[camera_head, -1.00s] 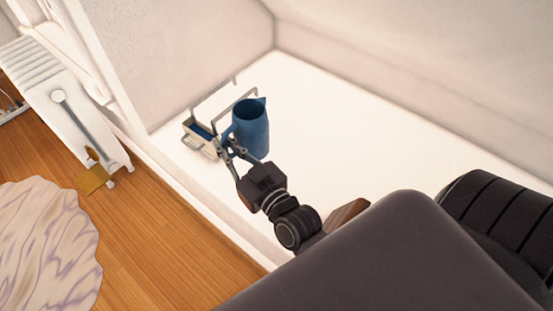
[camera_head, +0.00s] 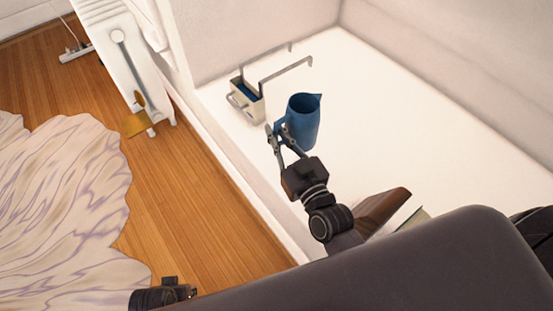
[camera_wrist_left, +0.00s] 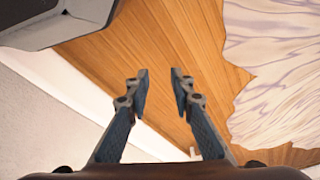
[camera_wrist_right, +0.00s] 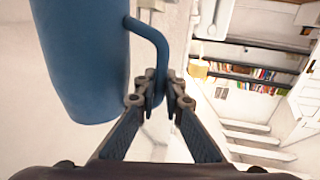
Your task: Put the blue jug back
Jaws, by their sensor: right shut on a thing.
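The blue jug (camera_head: 304,120) is upright at the white surface in the head view. I cannot tell whether its base touches the surface. My right gripper (camera_head: 277,131) is shut on the jug's handle. In the right wrist view the jug (camera_wrist_right: 85,60) fills the upper left, and its handle (camera_wrist_right: 158,50) runs down between the fingertips (camera_wrist_right: 166,90). My left gripper (camera_wrist_left: 160,80) is open and empty in the left wrist view, with wooden floor beyond its fingers. In the head view only a dark part of the left arm shows at the bottom left.
A pale box-shaped holder (camera_head: 246,101) with a handle and metal arms stands just left of the jug. A brown wooden thing (camera_head: 382,208) lies near my right arm. White walls bound the surface behind. A white radiator (camera_head: 125,60) and a pale rug (camera_head: 60,210) are left.

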